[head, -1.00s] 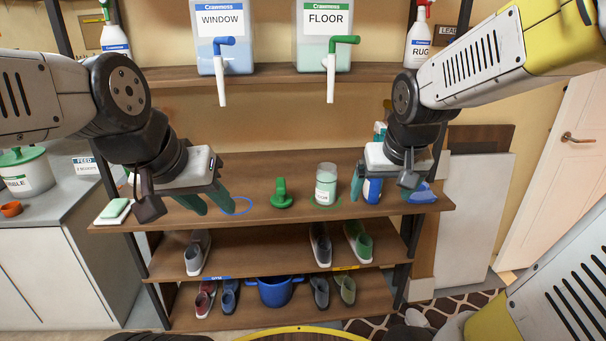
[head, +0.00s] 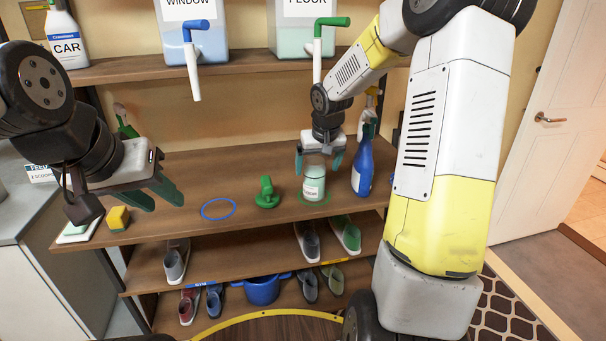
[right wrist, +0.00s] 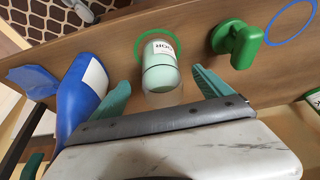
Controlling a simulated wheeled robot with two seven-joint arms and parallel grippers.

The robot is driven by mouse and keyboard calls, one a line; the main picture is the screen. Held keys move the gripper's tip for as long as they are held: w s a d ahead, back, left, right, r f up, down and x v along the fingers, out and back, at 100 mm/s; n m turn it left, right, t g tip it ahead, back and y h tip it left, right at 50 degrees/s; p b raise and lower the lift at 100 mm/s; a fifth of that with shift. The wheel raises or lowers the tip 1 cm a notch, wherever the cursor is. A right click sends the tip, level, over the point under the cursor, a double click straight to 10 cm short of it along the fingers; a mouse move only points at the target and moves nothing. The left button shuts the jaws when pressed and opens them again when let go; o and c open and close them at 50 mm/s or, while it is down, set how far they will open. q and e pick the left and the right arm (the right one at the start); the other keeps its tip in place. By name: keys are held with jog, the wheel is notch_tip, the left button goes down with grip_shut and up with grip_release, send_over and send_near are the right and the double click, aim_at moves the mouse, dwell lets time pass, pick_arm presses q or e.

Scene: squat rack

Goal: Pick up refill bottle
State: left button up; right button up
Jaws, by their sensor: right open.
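The refill bottle (head: 314,184), clear with pale green liquid and a white label, stands upright inside a green ring on the middle shelf. It also shows in the right wrist view (right wrist: 160,72). My right gripper (head: 318,160) is open directly above and around its top, one finger on each side. In the right wrist view the bottle lies between the open fingers (right wrist: 163,88), with space on both sides. My left gripper (head: 160,195) is open and empty over the left end of the shelf.
A green cap-like piece (head: 267,194) stands left of the bottle. A blue spray bottle (head: 362,165) stands close on its right. A blue ring (head: 218,209) marks bare shelf. Window (head: 188,32) and floor (head: 290,35) dispensers sit above. A yellow sponge (head: 118,218) is at left.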

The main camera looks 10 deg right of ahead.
jog(key=shift+w, duration=1.1)
jog(key=x, duration=0.5)
jog(key=shift+w, duration=0.25)
jog(key=c, duration=1.8)
grip_shut()
jog(key=shift+r, duration=0.15)
